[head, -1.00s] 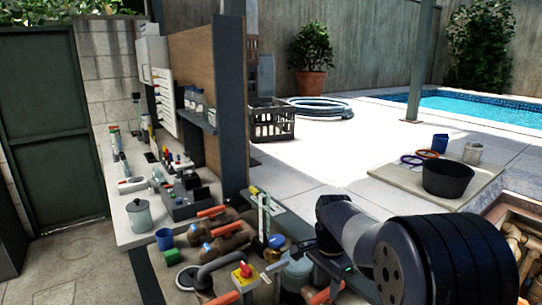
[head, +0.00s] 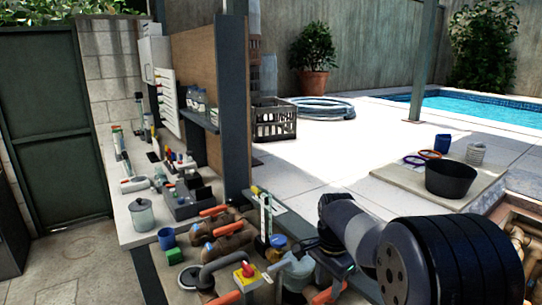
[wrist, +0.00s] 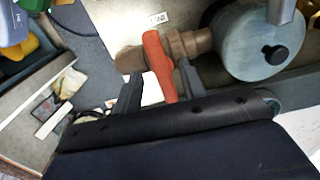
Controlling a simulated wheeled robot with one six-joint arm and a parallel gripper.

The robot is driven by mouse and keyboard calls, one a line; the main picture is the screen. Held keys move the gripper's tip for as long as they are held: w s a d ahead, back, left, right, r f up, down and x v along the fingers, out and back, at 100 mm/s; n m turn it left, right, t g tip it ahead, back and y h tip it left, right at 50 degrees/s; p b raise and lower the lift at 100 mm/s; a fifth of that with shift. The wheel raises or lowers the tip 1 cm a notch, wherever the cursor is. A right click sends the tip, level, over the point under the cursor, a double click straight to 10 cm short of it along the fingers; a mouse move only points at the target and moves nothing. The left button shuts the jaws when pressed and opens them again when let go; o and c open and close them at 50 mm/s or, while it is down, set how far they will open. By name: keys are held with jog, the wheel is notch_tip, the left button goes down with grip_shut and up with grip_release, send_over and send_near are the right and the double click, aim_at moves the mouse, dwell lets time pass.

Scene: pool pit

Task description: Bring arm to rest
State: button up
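My gripper (wrist: 159,75) shows in the wrist view with its two fingers apart. An orange valve lever (wrist: 158,65) on a brown pipe fitting (wrist: 188,45) lies across the gap between the fingers. Clear space shows at the left finger; the right finger is close to the lever, and I cannot tell whether it touches. In the head view my arm (head: 348,222) reaches low over the pipework at bottom centre. The gripper end is small and partly hidden there among the fittings.
A grey round housing (wrist: 262,45) is close to the right finger. In the head view, brown pipes with orange levers (head: 213,211), a red knob on a yellow box (head: 246,271) and a dark post (head: 232,110) stand left of the arm. Open paving (head: 350,150) lies beyond.

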notch_tip(320, 180, up, 8)
jog(key=r, duration=0.1)
notch_tip(320, 180, down, 11)
jog(key=shift+f, duration=0.15)
jog(key=shift+f+n, duration=0.25)
jog(key=shift+n, duration=0.05)
jog(key=n, duration=0.4)
jog(key=shift+s+d+r+n, duration=0.1)
jog(key=shift+s+d+n, duration=0.15)
jog(key=shift+n, duration=0.05)
